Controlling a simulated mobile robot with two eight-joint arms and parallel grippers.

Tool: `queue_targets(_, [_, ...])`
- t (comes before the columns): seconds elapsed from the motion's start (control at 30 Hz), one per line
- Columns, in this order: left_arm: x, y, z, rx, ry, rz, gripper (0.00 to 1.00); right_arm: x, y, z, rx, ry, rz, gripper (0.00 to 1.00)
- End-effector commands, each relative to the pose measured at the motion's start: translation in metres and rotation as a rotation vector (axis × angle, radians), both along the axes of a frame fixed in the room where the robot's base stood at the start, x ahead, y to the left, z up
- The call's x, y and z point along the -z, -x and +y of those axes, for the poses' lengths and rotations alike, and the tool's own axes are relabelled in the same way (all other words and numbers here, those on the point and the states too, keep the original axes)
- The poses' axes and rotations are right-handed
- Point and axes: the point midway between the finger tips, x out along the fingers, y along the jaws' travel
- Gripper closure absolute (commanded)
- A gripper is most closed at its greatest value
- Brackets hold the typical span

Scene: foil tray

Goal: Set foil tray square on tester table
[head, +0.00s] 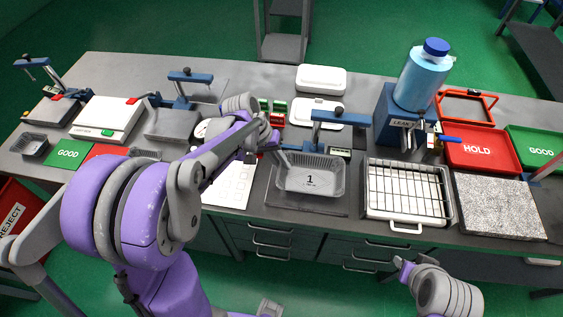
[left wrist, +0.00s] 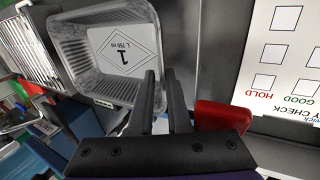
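The foil tray (head: 312,193), a silver rectangular tray with a label marked 1, sits upright on the dark tester table (head: 290,206) under a blue clamp (head: 318,131). Its edges look roughly in line with the plate, but I cannot tell if it is exactly square. My left gripper (head: 277,148) is at the tray's back-left corner. In the left wrist view its two dark fingers (left wrist: 161,78) show a narrow gap at the rim of the tray (left wrist: 82,80); firm contact is not visible. My right arm's end (head: 403,270) is at the lower right, its fingers unclear.
A white-framed wire rack (head: 408,224) stands right of the tester, with a speckled stone slab (head: 500,206) beyond. A white check sheet (head: 230,183) lies to the left. A blue leak-test unit (head: 398,115) with a bottle stands behind the rack.

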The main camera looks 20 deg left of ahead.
Motion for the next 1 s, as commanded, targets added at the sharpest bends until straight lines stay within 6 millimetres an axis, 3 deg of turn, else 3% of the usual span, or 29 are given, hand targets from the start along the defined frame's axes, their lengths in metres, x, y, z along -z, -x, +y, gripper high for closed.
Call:
queue_targets(0.07, [-0.015, -0.002, 0.000, -0.001, 0.000, -0.005, 0.81, -0.014, -0.006, 0.000, 0.000, 0.000, -0.011, 0.63])
queue_targets(0.6, [-0.107, 0.011, 0.044, -0.001, 0.000, 0.000, 0.81, -0.018, -0.008, 0.000, 0.000, 0.000, -0.015, 0.63])
queue_targets(0.83, [-0.117, 0.021, 0.041, 0.005, -0.028, -0.013, 0.81, -0.019, -0.008, 0.000, 0.000, 0.000, -0.015, 0.63])
queue_targets(1.0, [-0.108, 0.059, 0.012, 0.029, -0.164, -0.085, 0.81, -0.019, -0.008, 0.000, 0.000, 0.000, -0.015, 0.63])
